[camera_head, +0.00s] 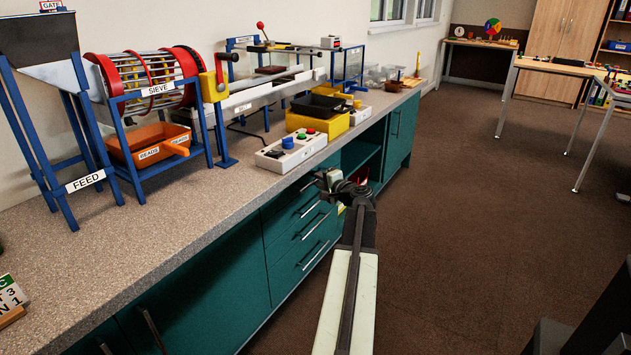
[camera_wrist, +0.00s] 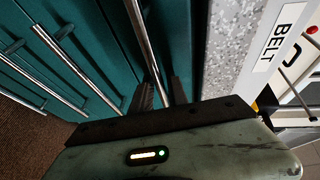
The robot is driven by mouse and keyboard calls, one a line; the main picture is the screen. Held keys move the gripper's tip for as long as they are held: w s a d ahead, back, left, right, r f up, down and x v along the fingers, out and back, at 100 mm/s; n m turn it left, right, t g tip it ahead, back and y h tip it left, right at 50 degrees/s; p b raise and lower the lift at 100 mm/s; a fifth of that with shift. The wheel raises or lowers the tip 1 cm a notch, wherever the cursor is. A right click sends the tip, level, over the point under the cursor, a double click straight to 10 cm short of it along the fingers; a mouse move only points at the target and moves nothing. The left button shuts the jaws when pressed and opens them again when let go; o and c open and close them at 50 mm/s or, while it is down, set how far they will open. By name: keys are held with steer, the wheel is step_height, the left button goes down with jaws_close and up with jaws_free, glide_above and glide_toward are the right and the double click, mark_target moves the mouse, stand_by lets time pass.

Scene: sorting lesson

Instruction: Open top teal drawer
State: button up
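The top teal drawer (camera_head: 288,205) is in the cabinet under the counter, and its front looks flush with the cabinet. Its metal bar handle (camera_wrist: 146,45) runs down the wrist view toward my gripper (camera_wrist: 162,92). My gripper's two dark fingers stand apart, one on each side of the bar, with narrow gaps visible. I cannot tell whether either finger touches it. In the head view my gripper (camera_head: 328,181) is at the drawer fronts, just below the counter edge; its fingertips are hard to make out there.
Lower drawer handles (camera_wrist: 62,55) lie to the left in the wrist view. The speckled counter (camera_head: 150,240) overhangs beside my gripper, holding a white control box (camera_head: 291,150), a yellow bin (camera_head: 318,122) and the sieve machine (camera_head: 150,85). Brown floor (camera_head: 460,220) is clear to the right.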

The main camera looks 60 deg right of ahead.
jaws_close()
stand_by(1.3)
